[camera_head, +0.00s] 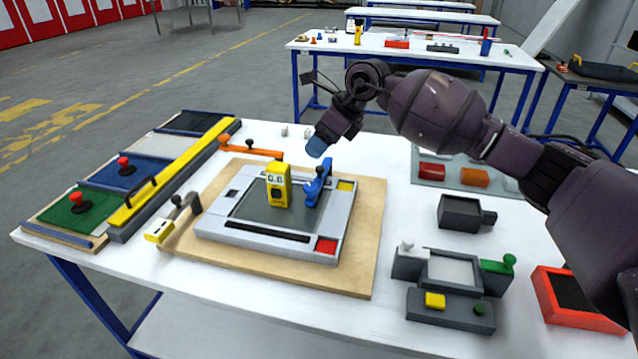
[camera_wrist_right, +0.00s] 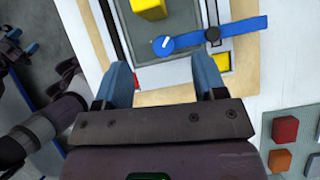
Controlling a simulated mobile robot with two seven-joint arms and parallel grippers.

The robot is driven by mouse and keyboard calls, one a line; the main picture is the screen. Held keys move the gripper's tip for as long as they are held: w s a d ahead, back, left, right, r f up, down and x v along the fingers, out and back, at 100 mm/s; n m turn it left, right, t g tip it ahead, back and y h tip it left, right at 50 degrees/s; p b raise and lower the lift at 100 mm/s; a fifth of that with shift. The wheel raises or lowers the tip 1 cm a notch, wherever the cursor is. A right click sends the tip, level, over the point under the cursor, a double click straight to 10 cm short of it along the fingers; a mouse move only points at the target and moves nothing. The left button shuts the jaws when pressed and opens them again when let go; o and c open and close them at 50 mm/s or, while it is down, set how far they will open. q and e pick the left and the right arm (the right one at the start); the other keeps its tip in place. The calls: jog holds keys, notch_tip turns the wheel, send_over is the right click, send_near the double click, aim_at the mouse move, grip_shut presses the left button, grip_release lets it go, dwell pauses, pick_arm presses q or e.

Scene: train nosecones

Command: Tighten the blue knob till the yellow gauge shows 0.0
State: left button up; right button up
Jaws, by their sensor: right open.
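The yellow gauge (camera_head: 278,185) stands upright on the grey plate of the framed fixture (camera_head: 215,222); its small display appears to read 0.6. It shows partly at the top of the wrist view (camera_wrist_right: 150,8). The blue knob (camera_wrist_right: 163,44) with a white pointer line sits on a blue clamp bar (camera_wrist_right: 248,28) over the frame's edge. In the head view the blue clamp (camera_head: 318,185) stands just right of the gauge. My right gripper (camera_head: 319,147) is open and empty above and behind the clamp; its blue fingers (camera_wrist_right: 163,85) are apart, with the knob beyond their gap.
An orange lever (camera_head: 250,150) and a grey-yellow clamp (camera_head: 175,218) flank the fixture. A grey vise-like device (camera_head: 450,285), dark box (camera_head: 462,213) and red tray (camera_head: 575,300) stand right, below my arm.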

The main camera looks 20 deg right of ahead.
aim_at(312, 186)
jog(key=shift+n+g+h, duration=0.6)
jog(key=shift+n+h, duration=0.1)
jog(key=shift+h, duration=0.1)
jog(key=x, duration=0.3)
jog(key=s+d+x, duration=0.1)
jog(key=x, duration=0.3)
jog(key=s+f+x, duration=0.1)
jog(key=x, duration=0.3)
jog(key=shift+w+d+f+b, duration=0.1)
jog(key=shift+d+b, duration=0.2)
jog(key=shift+d, duration=0.05)
pick_arm(q)
jog(key=shift+w+f, duration=0.2)
jog(key=shift+w, duration=0.05)
pick_arm(e)
jog(key=shift+c, duration=0.3)
